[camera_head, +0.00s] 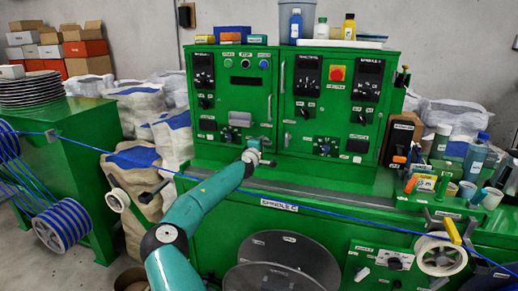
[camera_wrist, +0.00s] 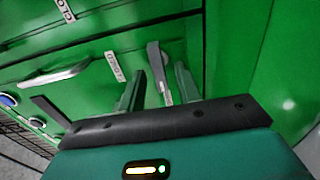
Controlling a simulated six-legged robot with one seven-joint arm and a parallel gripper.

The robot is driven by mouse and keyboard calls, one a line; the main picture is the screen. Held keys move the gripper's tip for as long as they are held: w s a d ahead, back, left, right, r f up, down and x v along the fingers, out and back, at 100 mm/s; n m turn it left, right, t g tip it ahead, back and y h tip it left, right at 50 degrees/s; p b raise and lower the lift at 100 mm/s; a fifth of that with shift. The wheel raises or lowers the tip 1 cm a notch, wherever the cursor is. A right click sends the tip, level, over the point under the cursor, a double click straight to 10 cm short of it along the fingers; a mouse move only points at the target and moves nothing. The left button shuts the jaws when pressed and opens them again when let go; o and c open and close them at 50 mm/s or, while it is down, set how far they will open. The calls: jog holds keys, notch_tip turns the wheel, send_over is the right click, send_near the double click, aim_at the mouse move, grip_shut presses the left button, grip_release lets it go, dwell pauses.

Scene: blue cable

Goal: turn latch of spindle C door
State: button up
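In the wrist view, a slim grey latch lever (camera_wrist: 154,58) stands on a green panel. The two dark fingers of my gripper (camera_wrist: 158,90) are on either side of it, apart, with a gap visible on each side. I cannot tell whether either finger touches it. A white label (camera_wrist: 114,67) is beside the lever, and another (camera_wrist: 65,10), partly cut off, starts with "CLO". In the head view my teal arm reaches to the lower front of the green cabinet (camera_head: 225,155); the fingers and lever cannot be made out there. A "SPINDLE C" label (camera_head: 280,205) is on the ledge below.
A blue cable (camera_head: 330,214) runs across the front of the machine, close to my arm. A silver handle (camera_wrist: 55,76) sticks out left of the fingers in the wrist view. Bottles and boxes crowd the right ledge (camera_head: 425,185); sacks (camera_head: 140,105) stand at left.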

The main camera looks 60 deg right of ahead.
jog(key=s+a, duration=0.2)
jog(key=a, duration=1.1)
jog(key=shift+a, duration=0.3)
jog(key=shift+s, duration=0.1)
